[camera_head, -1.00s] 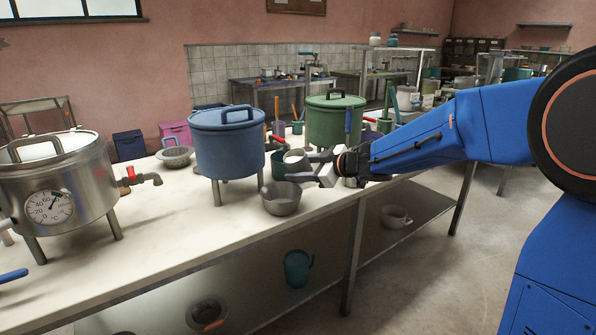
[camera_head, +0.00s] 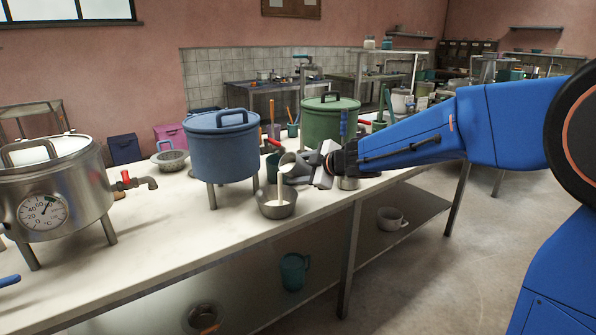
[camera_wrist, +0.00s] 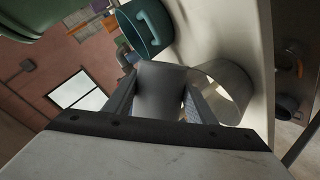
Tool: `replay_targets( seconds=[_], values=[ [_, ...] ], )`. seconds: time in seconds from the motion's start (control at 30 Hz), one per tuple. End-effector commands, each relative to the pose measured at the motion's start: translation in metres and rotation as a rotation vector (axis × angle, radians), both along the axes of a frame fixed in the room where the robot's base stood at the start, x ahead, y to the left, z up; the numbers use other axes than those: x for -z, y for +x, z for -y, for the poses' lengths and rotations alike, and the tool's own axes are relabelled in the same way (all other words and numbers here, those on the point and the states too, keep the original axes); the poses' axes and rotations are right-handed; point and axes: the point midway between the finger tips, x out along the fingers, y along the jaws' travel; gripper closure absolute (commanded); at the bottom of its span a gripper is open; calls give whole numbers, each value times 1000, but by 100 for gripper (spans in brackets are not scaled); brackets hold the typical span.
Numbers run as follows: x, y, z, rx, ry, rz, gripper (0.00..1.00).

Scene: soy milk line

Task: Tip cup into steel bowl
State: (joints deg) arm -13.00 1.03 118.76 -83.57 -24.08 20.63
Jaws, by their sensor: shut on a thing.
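My gripper (camera_head: 299,172) is shut on a small grey metal cup (camera_head: 288,161), which is tilted over with its mouth toward the left. A pale stream of liquid (camera_head: 280,188) runs from the cup's lip down into the steel bowl (camera_head: 276,209). The bowl stands upright on the table just below the cup, and the two are apart. In the wrist view the grey cup (camera_wrist: 160,92) fills the space between my fingers, and its mouth is not visible. The liquid level inside the bowl is hard to make out.
A blue pot (camera_head: 222,150) on legs stands close behind the bowl to the left. A green pot (camera_head: 329,122) stands behind my gripper. A steel pot with a dial (camera_head: 52,190) is at the far left. The pale tabletop (camera_head: 165,225) is clear between.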

Motion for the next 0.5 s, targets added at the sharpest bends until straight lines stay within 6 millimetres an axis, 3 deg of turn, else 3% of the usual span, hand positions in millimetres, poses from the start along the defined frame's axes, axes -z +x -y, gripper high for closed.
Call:
replay_targets(
  seconds=[0.5],
  values=[
    [0,1,1,0,-59,39,79]
  ],
)
